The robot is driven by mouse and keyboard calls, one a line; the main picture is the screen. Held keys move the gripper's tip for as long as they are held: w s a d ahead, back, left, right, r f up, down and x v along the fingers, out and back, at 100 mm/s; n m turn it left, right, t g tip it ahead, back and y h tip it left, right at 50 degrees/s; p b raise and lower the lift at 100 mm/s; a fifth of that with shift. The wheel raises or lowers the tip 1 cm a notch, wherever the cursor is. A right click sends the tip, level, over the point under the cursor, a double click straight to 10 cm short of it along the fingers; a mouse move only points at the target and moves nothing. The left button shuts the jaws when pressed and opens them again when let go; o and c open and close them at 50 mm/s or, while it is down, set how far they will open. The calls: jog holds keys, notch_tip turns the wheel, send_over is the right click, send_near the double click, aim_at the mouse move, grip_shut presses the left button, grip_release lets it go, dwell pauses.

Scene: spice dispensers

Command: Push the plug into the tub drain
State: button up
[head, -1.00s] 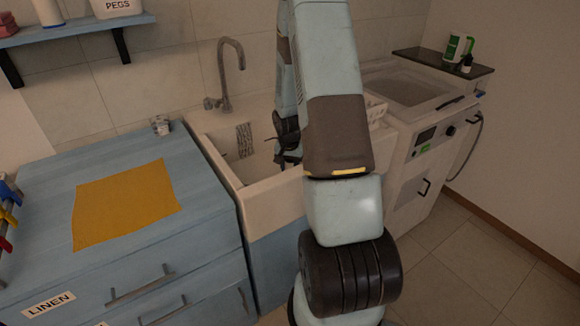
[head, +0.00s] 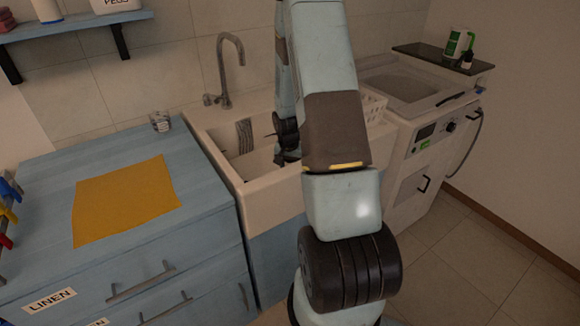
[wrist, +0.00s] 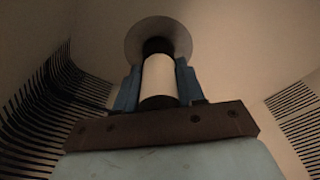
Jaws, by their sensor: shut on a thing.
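My gripper (wrist: 158,88) is shut on the plug (wrist: 159,78), a pale cylinder with a dark end, held between two blue fingers. In the wrist view the plug's dark far end lies in front of a round grey-brown disc, which looks like the drain's rim (wrist: 135,38). I cannot tell whether the dark end is inside the drain opening or only over it. In the head view my gripper (head: 284,150) reaches down into the pale tub (head: 212,150). My arm hides part of the tub, and the plug and drain do not show there.
Ribbed dark strips (wrist: 50,95) show on the tub walls in the wrist view. A tap (head: 232,60) stands behind the tub. A blue cabinet with an orange cloth (head: 125,200) is to the left.

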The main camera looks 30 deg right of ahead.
jog(key=shift+f, duration=0.7)
jog(key=o, duration=1.1)
jog(key=shift+o, duration=0.2)
jog(key=shift+r, duration=0.1)
jog(key=r, duration=0.9)
jog(key=s+a+r, duration=0.1)
jog(key=r, duration=0.3)
jog(key=shift+s+r, duration=0.1)
jog(key=shift+r, duration=0.1)
jog(key=shift+a+r, duration=0.1)
